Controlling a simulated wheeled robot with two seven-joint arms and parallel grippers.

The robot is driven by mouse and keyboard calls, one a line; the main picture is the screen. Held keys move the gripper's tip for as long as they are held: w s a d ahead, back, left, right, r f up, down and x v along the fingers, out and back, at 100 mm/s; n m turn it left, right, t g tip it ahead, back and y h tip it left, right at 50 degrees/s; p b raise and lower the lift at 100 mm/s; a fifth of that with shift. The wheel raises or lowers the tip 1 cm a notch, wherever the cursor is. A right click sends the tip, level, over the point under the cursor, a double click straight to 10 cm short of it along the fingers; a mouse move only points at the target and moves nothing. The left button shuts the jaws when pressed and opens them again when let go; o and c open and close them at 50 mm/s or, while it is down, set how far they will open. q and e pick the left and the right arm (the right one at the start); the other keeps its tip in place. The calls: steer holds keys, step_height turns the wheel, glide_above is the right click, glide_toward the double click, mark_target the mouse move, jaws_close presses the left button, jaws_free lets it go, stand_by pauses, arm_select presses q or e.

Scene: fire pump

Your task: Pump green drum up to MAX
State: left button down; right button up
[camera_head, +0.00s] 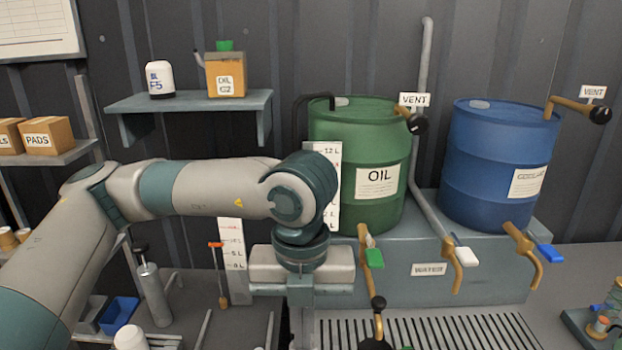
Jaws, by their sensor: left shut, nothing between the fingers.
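The green drum (376,135) labelled OIL stands on a grey bench block at the centre. A white level scale (333,150) marked in litres runs down its left front; my left arm covers part of it, and I cannot make out the level. A black hose (302,104) goes into the drum's top. A tap with a green handle (374,258) sits below the drum. My left gripper (301,293) hangs in front of the block, left of this tap, shut and empty. Its fingers are hard to make out. My right gripper is not in view.
A blue drum (500,165) stands to the right, with brass taps below. A black-knobbed lever (378,304) rises right of my gripper, by a slatted grate (430,330). A grey cylinder (153,295) and a second scale (233,262) stand left. A shelf (190,103) hangs behind.

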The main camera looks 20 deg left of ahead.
arm_select(q)
steer(key=shift+f, duration=2.5)
steer(key=shift+r, duration=0.15)
steer(key=shift+r+p, duration=0.65)
steer(key=shift+r, duration=2.35)
